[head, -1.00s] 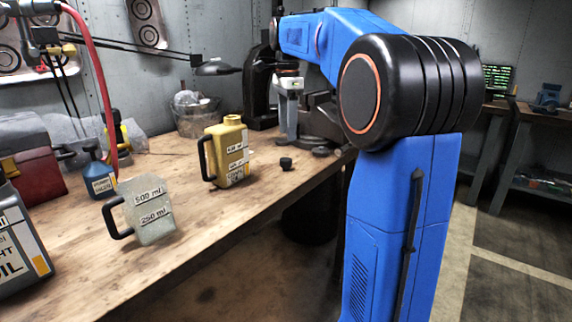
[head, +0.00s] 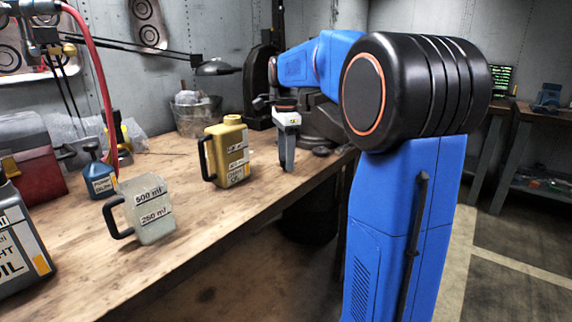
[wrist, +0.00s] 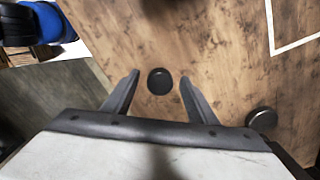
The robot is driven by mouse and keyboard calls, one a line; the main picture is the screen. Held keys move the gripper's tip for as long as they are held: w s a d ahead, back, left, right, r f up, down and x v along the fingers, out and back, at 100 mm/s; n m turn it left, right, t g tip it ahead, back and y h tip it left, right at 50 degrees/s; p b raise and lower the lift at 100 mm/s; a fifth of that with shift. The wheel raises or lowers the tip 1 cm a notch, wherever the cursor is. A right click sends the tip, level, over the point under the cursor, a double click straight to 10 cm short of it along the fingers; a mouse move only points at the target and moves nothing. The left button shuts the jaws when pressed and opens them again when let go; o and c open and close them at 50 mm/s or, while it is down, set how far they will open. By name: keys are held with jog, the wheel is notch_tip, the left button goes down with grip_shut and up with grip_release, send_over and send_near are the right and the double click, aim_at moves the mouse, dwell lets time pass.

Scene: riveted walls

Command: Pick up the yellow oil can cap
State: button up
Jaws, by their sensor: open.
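The yellow oil can (head: 226,158) stands upright on the workbench, left of my gripper (head: 287,168) in the head view. No separate yellow cap shows. A small round black cap (wrist: 159,88) lies on the wood in the wrist view, between my open fingertips as seen from above. My gripper (wrist: 160,76) points down over it and is empty. The height gap to the cap is hard to judge. In the head view my gripper hides this cap. A second dark round piece (wrist: 262,119) lies to the right, and also shows in the head view (head: 321,152).
A vise (head: 318,122), a lamp (head: 216,69) and a bucket (head: 195,117) are behind. The bench's front edge is close to my gripper.

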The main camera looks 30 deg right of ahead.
jog(key=shift+c, duration=0.6)
jog(key=c, duration=1)
jog(key=shift+c, duration=0.2)
notch_tip(320, 180, up, 10)
